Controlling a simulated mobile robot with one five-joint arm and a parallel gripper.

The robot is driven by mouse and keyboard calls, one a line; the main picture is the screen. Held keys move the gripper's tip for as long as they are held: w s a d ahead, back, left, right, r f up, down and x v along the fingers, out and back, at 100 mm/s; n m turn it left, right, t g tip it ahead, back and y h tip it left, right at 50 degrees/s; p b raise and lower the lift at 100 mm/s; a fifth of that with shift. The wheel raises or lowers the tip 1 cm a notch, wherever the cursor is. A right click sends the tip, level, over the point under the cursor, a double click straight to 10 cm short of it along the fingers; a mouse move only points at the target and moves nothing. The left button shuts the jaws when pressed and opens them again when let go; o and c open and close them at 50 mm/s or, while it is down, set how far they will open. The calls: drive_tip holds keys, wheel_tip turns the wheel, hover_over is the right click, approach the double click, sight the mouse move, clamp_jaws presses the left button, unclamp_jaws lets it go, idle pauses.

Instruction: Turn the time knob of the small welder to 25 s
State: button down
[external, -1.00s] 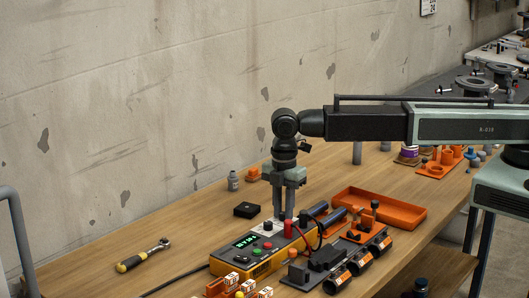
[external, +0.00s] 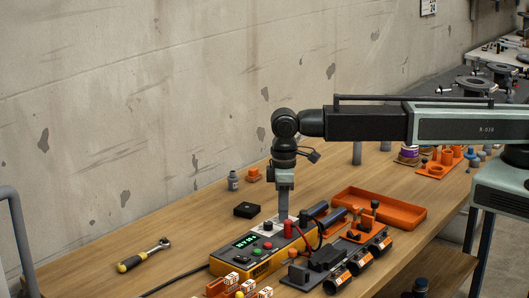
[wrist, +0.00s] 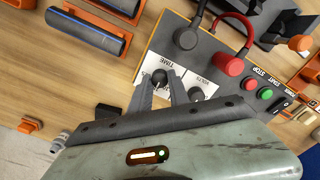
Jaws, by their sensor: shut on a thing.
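The small welder is a yellow box (external: 268,264) with a dark top and a lit green display (external: 245,241), near the front of the bench. In the wrist view its white panel carries the black time knob (wrist: 160,77) beside the TIME label and the black volts knob (wrist: 196,94) beside the VOLTS label. My gripper (external: 284,221) points straight down on the far end of the welder. In the wrist view its fingers are shut on the time knob. The fingers hide part of the dial, and I cannot read the setting or the display's figures.
Red and black plugs with cables (wrist: 228,64) stand close to the knobs. Green and red buttons (wrist: 265,94) sit farther along the welder. An orange tray (external: 380,208) lies to the right and a ratchet (external: 144,254) to the left. The bench's left middle is mostly clear.

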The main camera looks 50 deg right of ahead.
drive_tip(key=m, duration=0.6)
drive_tip(key=shift+d, duration=0.1)
drive_tip(key=m, duration=0.6)
drive_tip(key=shift+m, duration=0.4)
drive_tip(key=c, duration=1.2)
unclamp_jaws()
drive_tip(key=shift+c, duration=0.2)
wheel_tip(320, 180, up, 8)
drive_tip(key=p, duration=0.8)
drive_tip(key=shift+f, duration=0.15)
